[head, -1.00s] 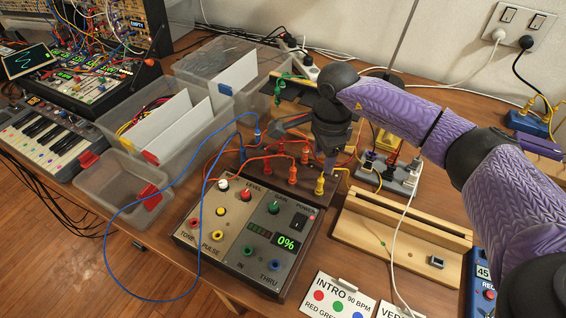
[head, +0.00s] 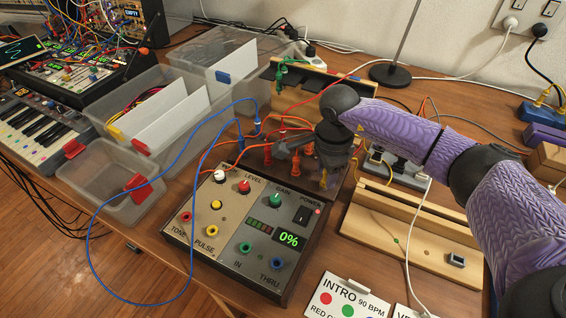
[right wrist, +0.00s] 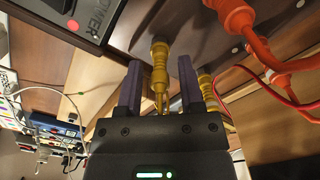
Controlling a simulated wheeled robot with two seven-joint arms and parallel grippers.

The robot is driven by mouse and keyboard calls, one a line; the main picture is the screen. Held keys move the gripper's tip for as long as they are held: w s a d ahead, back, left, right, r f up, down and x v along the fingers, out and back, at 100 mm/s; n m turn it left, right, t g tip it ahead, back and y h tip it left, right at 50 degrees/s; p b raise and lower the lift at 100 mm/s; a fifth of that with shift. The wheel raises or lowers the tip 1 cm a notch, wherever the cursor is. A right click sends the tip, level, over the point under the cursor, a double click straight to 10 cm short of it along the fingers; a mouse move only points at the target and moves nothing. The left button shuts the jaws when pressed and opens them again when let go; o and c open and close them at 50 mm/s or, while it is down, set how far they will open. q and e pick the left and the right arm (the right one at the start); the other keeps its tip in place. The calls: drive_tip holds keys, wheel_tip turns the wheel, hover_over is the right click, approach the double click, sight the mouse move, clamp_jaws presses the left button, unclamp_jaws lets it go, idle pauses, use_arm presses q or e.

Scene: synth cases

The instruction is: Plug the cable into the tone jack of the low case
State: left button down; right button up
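The low case (head: 225,226) stands near the table's front edge. Its tone jack (head: 186,216) is a red ring at the left, above the TONE label, with nothing plugged in. Behind the case, a dark block holds several upright orange plugs (head: 267,155), a blue one (head: 256,128) and a yellow plug (head: 323,180). My right gripper (head: 325,172) is down at the yellow plug. In the right wrist view the fingers (right wrist: 160,82) stand open on either side of a yellow plug (right wrist: 160,68), with gaps visible. My left gripper is out of view.
Clear bins (head: 115,180) stand left of the case. A wooden rail (head: 405,232) and an INTRO card (head: 343,297) lie to the right. A blue cable (head: 91,245) loops over the front edge, and orange and white cables cross nearby.

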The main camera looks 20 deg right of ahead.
drive_tip(key=c, duration=0.5)
clamp_jaws()
drive_tip(key=shift+r, duration=0.15)
drive_tip(key=shift+r+p, duration=0.6)
drive_tip(key=shift+r, duration=0.1)
drive_tip(key=shift+r+p, duration=0.35)
drive_tip(key=shift+r, duration=0.2)
drive_tip(key=shift+r+p, duration=0.45)
drive_tip(key=shift+r, duration=0.15)
